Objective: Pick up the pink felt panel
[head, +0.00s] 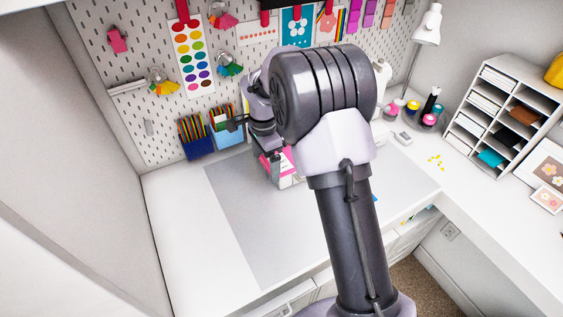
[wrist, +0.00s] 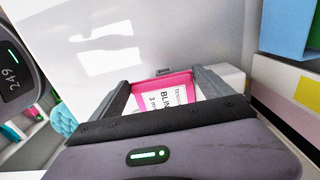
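A pink panel (head: 325,22) with a flower shape hangs on the pegboard, partly behind my arm; I cannot tell whether it is felt. In the wrist view my gripper's fingers (wrist: 165,88) are spread apart. A pink-edged piece with a white printed label (wrist: 165,92) shows between and beyond them; I cannot tell whether they touch it. A pink and white box (head: 280,166) stands on the desk below my gripper.
The pegboard (head: 105,75) carries paint and paper cards. Blue holders with pencils (head: 197,143) stand at its foot. A grey mat (head: 245,230) covers the desk and is clear at front left. A lamp (head: 428,25), paint jars and a white shelf unit (head: 500,110) stand right.

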